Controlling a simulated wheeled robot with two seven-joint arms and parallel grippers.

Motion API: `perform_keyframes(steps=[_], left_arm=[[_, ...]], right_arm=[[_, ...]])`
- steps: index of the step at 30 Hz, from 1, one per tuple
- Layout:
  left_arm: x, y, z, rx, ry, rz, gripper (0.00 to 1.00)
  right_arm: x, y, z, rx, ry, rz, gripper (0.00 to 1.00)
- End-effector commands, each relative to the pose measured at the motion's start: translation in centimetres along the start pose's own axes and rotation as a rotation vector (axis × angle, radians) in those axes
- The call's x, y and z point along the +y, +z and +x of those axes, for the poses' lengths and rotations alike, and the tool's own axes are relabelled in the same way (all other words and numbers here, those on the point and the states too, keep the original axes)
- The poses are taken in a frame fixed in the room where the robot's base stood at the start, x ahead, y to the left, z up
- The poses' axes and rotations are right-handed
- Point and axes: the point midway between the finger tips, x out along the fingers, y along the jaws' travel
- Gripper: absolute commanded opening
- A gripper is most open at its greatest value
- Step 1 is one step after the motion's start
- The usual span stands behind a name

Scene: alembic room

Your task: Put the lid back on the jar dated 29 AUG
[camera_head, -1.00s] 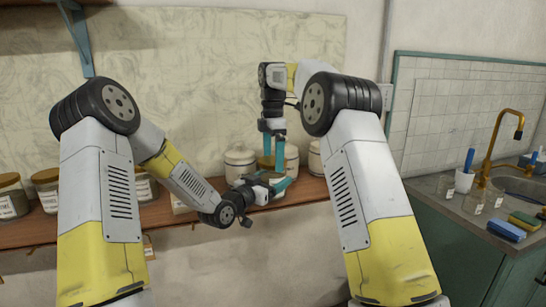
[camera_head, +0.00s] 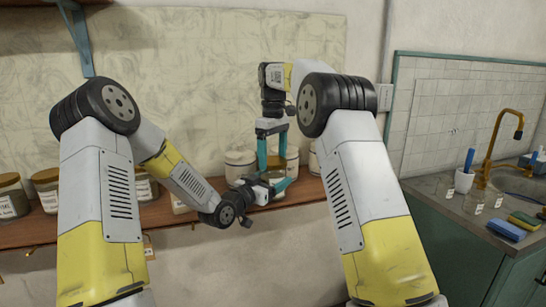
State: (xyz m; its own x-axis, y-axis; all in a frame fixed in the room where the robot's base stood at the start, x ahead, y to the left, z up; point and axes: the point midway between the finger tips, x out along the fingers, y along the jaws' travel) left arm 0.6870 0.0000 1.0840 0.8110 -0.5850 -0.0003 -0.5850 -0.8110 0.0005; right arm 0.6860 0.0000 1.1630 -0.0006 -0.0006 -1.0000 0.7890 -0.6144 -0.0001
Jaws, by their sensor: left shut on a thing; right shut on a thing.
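My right gripper (camera_head: 273,166) points straight down over the shelf and is shut on a brownish lid (camera_head: 273,161), which shows only in part between its teal fingers. My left gripper (camera_head: 284,188) reaches in from the left, low and nearly level, just below the right one. It is shut on a jar that its fingers and wrist mostly hide. The lid is directly above this jar; I cannot tell whether they touch. No date can be read on the held jar.
Pale lidded jars (camera_head: 240,165) stand behind the grippers on the wooden shelf (camera_head: 165,213). Brown-lidded, labelled jars (camera_head: 45,187) stand at the left.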

Motion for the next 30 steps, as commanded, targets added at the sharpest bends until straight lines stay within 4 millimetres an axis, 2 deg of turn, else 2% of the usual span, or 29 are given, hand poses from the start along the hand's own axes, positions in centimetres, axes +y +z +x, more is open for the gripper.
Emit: perform_keyframes(steps=[12,18,20,24,25,27,30], left_arm=[[0.08,-0.04,0.01,0.001,0.002,0.001,0.0],[0.1,-0.04,0.01,0.001,0.002,0.001,0.0],[0.11,-0.04,0.01,0.001,0.002,0.001,0.0],[0.13,-0.04,0.01,0.001,0.003,0.001,0.0],[0.13,-0.04,0.01,0.001,0.003,0.001,0.0],[0.13,-0.04,0.01,0.001,0.003,0.001,0.0],[0.1,-0.04,0.01,0.001,0.002,0.001,0.0]], right_arm=[[0.02,-0.08,0.03,0.002,0.001,0.956,0.32],[0.06,-0.07,0.06,0.003,0.001,1.368,0.32],[0.06,-0.08,0.06,0.003,0.001,1.452,0.32],[0.08,-0.07,0.07,0.003,0.0,1.438,0.32],[0.08,-0.06,0.06,0.003,0.0,1.437,0.84],[0.08,-0.06,0.07,0.003,0.0,1.437,0.98],[0.07,-0.05,0.07,0.002,0.0,1.436,1.0]])
